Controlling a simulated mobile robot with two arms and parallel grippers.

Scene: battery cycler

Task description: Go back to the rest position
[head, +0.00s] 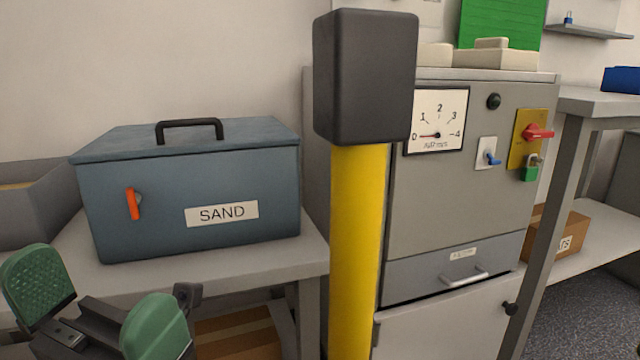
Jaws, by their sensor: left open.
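My left gripper (97,302) shows at the lower left, with two green padded fingers spread apart and nothing between them. It is in front of the bench, below and in front of the blue-grey sand box (150,225). My right gripper is not in view. The grey battery cycler cabinet (465,205) stands right of centre. Its dial (436,121) has the needle at about 0. A red switch handle (538,132) sits on a yellow plate, with a green padlock (530,172) below it. A blue-handled switch (491,158) is beside them.
A yellow post (357,250) with a dark block (365,75) on top stands in front of the cabinet's left side. The bench (240,262) holds the sand box. A shelf table (598,101) stands at right, with a cardboard box (562,232) on its lower shelf.

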